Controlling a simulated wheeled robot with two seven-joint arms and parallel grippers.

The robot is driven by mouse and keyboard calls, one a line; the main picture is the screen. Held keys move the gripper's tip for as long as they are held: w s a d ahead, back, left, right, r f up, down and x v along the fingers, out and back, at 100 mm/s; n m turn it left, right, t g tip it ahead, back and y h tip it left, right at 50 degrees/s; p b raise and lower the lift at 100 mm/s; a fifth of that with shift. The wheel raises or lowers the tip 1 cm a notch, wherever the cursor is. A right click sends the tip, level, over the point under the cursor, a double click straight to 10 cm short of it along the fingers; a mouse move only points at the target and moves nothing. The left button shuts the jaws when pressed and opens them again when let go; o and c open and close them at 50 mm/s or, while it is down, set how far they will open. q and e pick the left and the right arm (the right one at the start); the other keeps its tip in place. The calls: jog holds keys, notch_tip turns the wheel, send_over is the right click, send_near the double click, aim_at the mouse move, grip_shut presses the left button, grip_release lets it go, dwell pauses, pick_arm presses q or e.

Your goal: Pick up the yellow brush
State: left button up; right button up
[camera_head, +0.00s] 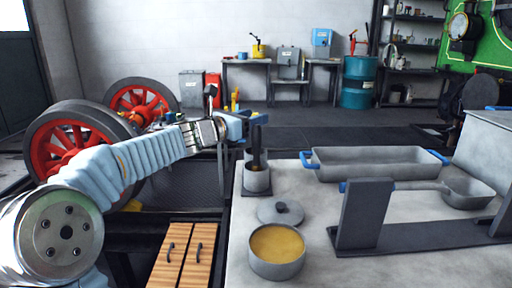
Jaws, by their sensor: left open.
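I cannot clearly pick out a yellow brush. A small grey cup (257,182) stands on a dark square base at the left edge of the pale worktop, and a dark upright shape rises from it or in front of it. My left gripper (250,130) is above this cup, its blue and dark parts partly merging with the upright shape. It is open, and I see nothing held in it. Whether it touches anything there I cannot tell. A round grey pot (277,262) with yellow contents stands nearer on the worktop. My right gripper is not in view.
A grey lid (281,212) lies behind the pot. A long grey tray (375,165) with blue handles, a dark upright stand (363,215) and a grey ladle (468,192) fill the right side. Two wooden pieces with black handles (198,262) lie left of the worktop. Red-spoked wheels (68,145) stand further left.

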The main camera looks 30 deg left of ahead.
pick_arm(q)
jog(key=shift+x, duration=0.9)
grip_shut()
